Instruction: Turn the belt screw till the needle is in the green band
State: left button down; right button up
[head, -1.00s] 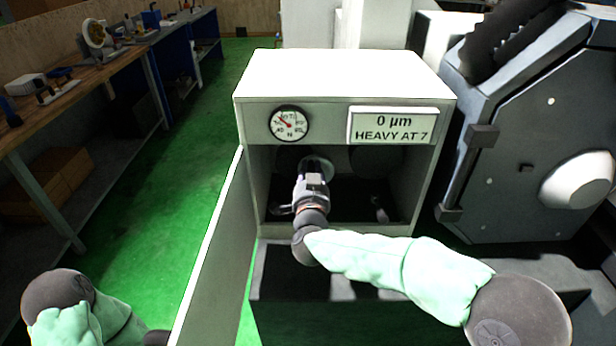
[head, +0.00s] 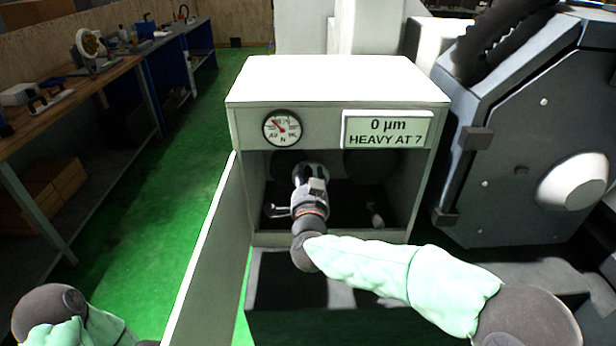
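The round white dial (head: 282,128) sits on the upper left front of the grey cabinet. Its red needle points up and to the left. The print is small, and I cannot tell whether the needle lies in the green band. My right gripper (head: 311,176) reaches into the open cabinet bay below the dial, seen from behind. Its fingertips and whatever they touch are hidden by the gripper body, so I cannot tell open from shut. The belt screw cannot be made out behind it. My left arm shows at the lower left; its gripper is out of the picture.
A plate (head: 387,130) beside the dial reads "0 µm HEAVY AT 7". The cabinet door (head: 208,255) stands open to the left. A dark machine housing (head: 530,150) stands close on the right. A workbench (head: 75,105) runs along the left, with green floor between.

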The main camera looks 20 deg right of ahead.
dwell(0.3)
jog(key=v, duration=1.2)
jog(key=shift+r, duration=0.1)
dwell(1.6)
